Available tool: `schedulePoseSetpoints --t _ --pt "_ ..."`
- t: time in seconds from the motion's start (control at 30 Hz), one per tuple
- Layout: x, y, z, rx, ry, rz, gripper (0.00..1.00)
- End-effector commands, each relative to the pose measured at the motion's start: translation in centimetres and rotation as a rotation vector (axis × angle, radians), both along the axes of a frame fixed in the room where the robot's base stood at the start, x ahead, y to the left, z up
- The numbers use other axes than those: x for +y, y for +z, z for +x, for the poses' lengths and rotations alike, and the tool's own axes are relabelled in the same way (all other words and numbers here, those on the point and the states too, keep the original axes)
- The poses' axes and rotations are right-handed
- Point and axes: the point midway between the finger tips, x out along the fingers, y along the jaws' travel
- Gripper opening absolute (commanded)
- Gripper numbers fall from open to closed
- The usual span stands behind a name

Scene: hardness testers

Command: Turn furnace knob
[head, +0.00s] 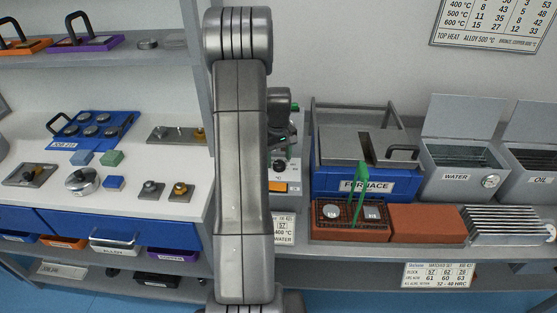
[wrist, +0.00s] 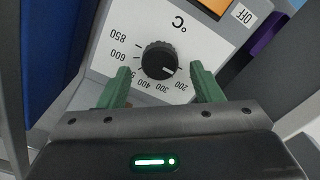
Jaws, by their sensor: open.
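The furnace knob (wrist: 159,60) is a round black dial on a white panel. The panel shows upside down in the wrist view, with a °C sign and marks from 200 to 850. A pale pointer mark on the knob seems to face the 200–300 side. My gripper (wrist: 160,76) is open, with its green fingers on either side of the knob and a visible gap to each side. I cannot tell how far they stand from the panel. In the head view the knob (head: 279,165) shows small beside my arm, which hides part of the control box.
The blue furnace (head: 335,184) stands right of the control box, with a wire-topped tray (head: 325,231) and red bricks (head: 425,224) in front. Water (head: 450,180) and oil (head: 532,188) tanks are farther right.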

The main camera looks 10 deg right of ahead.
Motion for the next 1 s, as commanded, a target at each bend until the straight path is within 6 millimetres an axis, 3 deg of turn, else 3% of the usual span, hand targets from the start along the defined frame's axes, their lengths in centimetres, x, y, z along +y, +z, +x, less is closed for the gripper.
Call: schedulePoseSetpoints --t 0.3,0.5,0.7,1.0 --pt "0.0 7.4 0.1 -0.006 0.000 -0.001 0.59" --pt "0.0 10.8 0.1 -0.003 0.001 -0.001 0.59" --pt "0.0 12.2 0.0 -0.001 0.001 -0.001 0.59" --pt "0.0 12.3 0.0 -0.001 0.001 -0.001 0.59"
